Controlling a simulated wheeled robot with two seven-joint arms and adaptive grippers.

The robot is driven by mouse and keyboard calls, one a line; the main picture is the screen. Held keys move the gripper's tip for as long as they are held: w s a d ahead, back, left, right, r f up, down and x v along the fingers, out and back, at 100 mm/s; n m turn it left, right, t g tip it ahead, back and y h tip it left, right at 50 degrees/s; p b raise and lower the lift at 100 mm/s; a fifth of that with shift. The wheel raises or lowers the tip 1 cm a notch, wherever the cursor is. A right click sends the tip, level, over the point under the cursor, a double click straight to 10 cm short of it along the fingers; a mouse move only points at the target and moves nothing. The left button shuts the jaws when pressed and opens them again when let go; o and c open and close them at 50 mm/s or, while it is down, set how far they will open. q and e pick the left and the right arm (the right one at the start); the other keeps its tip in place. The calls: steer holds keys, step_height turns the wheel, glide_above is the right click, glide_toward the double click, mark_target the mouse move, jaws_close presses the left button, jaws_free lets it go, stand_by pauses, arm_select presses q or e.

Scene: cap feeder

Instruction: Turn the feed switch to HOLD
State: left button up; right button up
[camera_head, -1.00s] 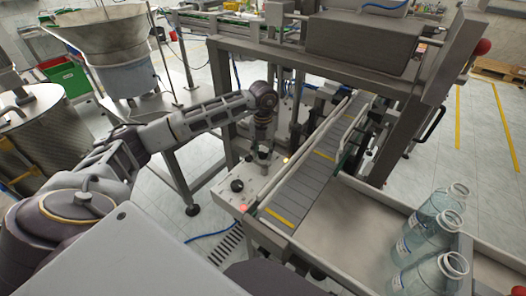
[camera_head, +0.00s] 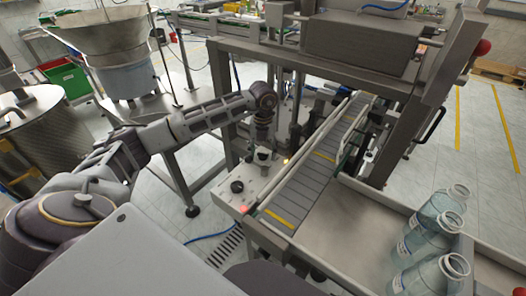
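A pale control panel (camera_head: 262,189) stands beside the conveyor's left edge. It carries a black round knob (camera_head: 237,186) near its left side and a red lamp (camera_head: 243,209) at its front corner. My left arm reaches in from the left, and my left gripper (camera_head: 263,154) points down over the back part of the panel. A dark switch seems to sit under the fingertips, largely hidden by them. Whether the fingers touch or grip it is too small to tell. No switch markings are legible. My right gripper is out of view.
The grey conveyor (camera_head: 305,187) with yellow bands runs just right of the panel. Clear bottles (camera_head: 430,240) stand at the lower right on a metal tray (camera_head: 350,235). A machine frame (camera_head: 225,90) rises behind my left gripper.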

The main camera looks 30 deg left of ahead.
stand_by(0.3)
arm_select(q)
step_height(320, 180, up, 12)
stand_by(0.8)
steer(key=shift+s, duration=0.1)
stand_by(0.5)
